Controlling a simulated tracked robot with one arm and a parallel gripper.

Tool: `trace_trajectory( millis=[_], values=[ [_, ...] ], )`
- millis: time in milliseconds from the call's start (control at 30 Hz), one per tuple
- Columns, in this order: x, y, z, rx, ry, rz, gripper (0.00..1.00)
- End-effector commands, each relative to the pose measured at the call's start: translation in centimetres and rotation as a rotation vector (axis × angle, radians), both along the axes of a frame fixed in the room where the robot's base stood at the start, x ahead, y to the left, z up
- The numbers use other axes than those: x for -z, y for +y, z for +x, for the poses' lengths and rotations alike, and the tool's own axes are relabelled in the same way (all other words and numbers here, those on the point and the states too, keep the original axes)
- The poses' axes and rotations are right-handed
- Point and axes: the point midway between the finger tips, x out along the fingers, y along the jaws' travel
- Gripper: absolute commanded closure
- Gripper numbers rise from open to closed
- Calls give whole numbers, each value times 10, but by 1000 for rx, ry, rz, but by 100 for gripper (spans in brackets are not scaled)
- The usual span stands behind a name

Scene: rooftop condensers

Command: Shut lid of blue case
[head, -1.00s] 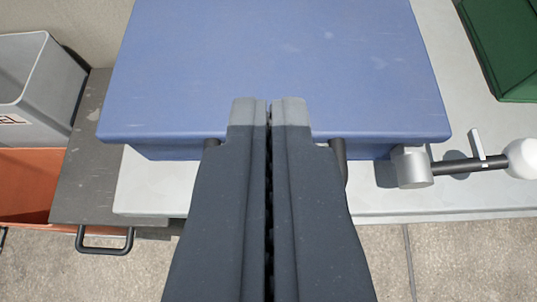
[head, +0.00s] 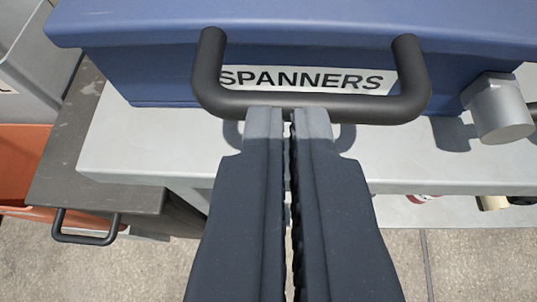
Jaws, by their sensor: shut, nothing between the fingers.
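The blue case (head: 150,75) stands on a pale grey worktop, its front facing me. Its lid (head: 290,18) shows only as a front strip along the top of the picture and looks to lie flat on the body; the rest is out of frame. A label reading SPANNERS (head: 300,80) is on the case front, behind a thick black handle (head: 310,108). My gripper (head: 289,112) is shut and empty. Its fingertips are at the lower bar of the handle, in front of the case; I cannot tell whether they touch it.
A metal cylinder fitting (head: 498,108) is beside the case at right. The worktop edge (head: 130,165) runs across below. At left are a dark grey surface (head: 85,150) with a black handle (head: 85,227), an orange bin (head: 20,165) and a grey bin (head: 30,60).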

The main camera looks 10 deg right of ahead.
Motion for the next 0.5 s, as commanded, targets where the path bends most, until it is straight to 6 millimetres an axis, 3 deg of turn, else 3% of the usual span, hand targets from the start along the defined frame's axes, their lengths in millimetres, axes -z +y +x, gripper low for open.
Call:
trace_trajectory(
  millis=[33,200,333,500],
  values=[
    [20,2,-2,-3,39,18,100],
    [26,-5,-1,9,48,20,100],
    [28,-7,1,13,52,20,100],
    [16,-8,-8,13,30,15,100]
  ],
)
